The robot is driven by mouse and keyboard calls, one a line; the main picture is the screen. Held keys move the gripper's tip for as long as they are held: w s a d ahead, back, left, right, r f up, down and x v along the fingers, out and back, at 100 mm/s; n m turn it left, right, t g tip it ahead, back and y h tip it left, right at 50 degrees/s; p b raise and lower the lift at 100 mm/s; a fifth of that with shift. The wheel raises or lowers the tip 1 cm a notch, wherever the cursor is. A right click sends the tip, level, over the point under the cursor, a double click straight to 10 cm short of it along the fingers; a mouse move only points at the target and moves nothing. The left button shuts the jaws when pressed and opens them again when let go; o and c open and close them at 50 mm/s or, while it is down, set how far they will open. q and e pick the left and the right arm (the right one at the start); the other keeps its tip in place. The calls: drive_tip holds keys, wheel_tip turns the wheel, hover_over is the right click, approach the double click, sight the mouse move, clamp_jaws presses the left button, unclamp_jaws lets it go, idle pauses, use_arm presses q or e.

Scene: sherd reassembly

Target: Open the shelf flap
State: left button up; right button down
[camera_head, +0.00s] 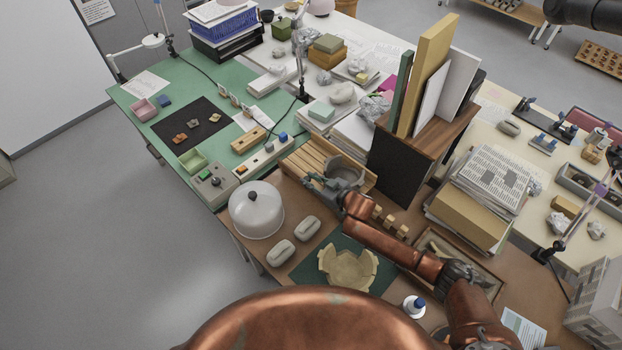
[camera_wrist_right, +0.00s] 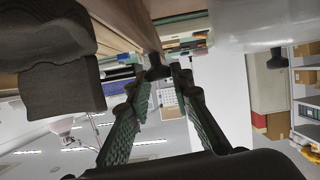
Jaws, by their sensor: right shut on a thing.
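My right gripper (camera_head: 318,181) is at the pale wooden slatted piece (camera_head: 308,160) in front of the dark shelf box (camera_head: 396,172). In the right wrist view its two green fingers (camera_wrist_right: 158,76) close in from both sides on a small dark knob (camera_wrist_right: 158,70). The knob sits at the end of a wooden board (camera_wrist_right: 122,14), which I take to be the shelf flap. I cannot tell how far the flap is open. The gripper and forearm hide part of it in the head view. My left gripper is not in view.
A partial bowl of sherds (camera_head: 347,268) lies on a green mat (camera_head: 300,272) below my arm. Upright boards (camera_head: 427,75) stand on the shelf box.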

drive_tip(key=shift+s+a+f+n+t+h, duration=0.4)
drive_tip(key=shift+s+a+f+n, duration=0.15)
drive_tip(key=shift+s+a+n, duration=0.3)
drive_tip(key=shift+s+a+f+n+t+h, duration=0.3)
drive_tip(key=shift+s+a+f+n+t, duration=0.15)
drive_tip(key=shift+s+a+n, duration=0.35)
drive_tip(key=shift+s+f, duration=0.1)
drive_tip(key=c, duration=2)
unclamp_jaws()
drive_tip(key=o, duration=0.3)
drive_tip(key=shift+r, duration=0.2)
drive_tip(key=shift+d, duration=0.1)
drive_tip(key=v, duration=1.1)
drive_tip(key=shift+s+d+r, duration=0.2)
drive_tip(key=shift+s+d, duration=0.05)
